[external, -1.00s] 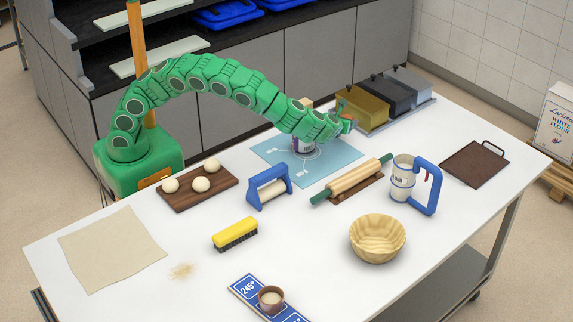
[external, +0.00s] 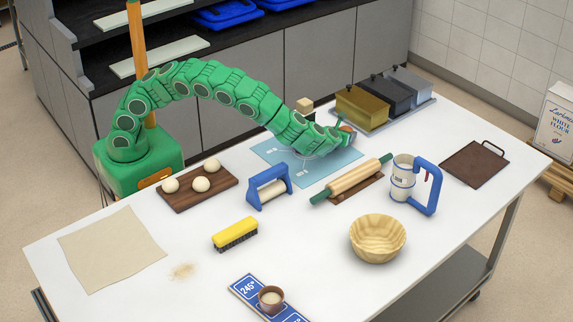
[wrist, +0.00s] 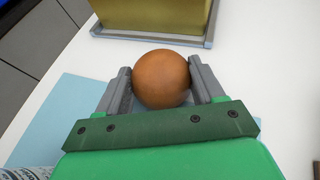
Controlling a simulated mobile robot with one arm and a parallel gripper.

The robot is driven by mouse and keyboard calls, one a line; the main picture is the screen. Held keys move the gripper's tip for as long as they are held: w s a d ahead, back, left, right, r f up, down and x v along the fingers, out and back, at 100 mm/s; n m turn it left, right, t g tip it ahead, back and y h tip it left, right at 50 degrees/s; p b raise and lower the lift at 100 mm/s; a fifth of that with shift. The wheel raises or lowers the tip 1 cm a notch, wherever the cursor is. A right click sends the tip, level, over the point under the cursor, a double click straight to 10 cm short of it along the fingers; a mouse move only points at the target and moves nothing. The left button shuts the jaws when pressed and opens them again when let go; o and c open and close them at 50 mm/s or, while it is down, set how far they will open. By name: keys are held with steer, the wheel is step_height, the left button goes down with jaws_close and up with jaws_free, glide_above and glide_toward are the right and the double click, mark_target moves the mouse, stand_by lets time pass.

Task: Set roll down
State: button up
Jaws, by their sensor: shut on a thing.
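A round brown roll (wrist: 161,78) sits between the two grey fingers of my gripper (wrist: 161,84) in the wrist view, with a finger against each side. My gripper (external: 346,131) is at the back right corner of the light blue mat (external: 345,166) in the external view, in front of the gold tin. Only a small brown part of the roll shows there, beside the fingers. The mat also shows below and left of the gripper in the wrist view (wrist: 62,108). I cannot tell whether the roll touches the surface.
The gold tin (external: 361,106) stands close behind the gripper on a grey tray. A jar, mostly hidden by my arm, shows its light top (external: 305,104). A rolling pin (external: 350,181) and a blue-handled sifter (external: 403,177) stand nearer.

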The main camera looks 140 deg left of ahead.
steer(key=shift+f, duration=0.3)
steer(key=o, duration=1)
steer(key=shift+r, duration=0.1)
steer(key=shift+r, duration=0.25)
steer(key=shift+w+d+r, duration=0.1)
steer(key=shift+d+r, duration=0.1)
steer(key=shift+r, duration=0.05)
steer(key=v, duration=1.1)
steer(key=shift+w+d, duration=0.1)
steer(key=shift+d, duration=0.15)
steer(key=shift+r, duration=0.1)
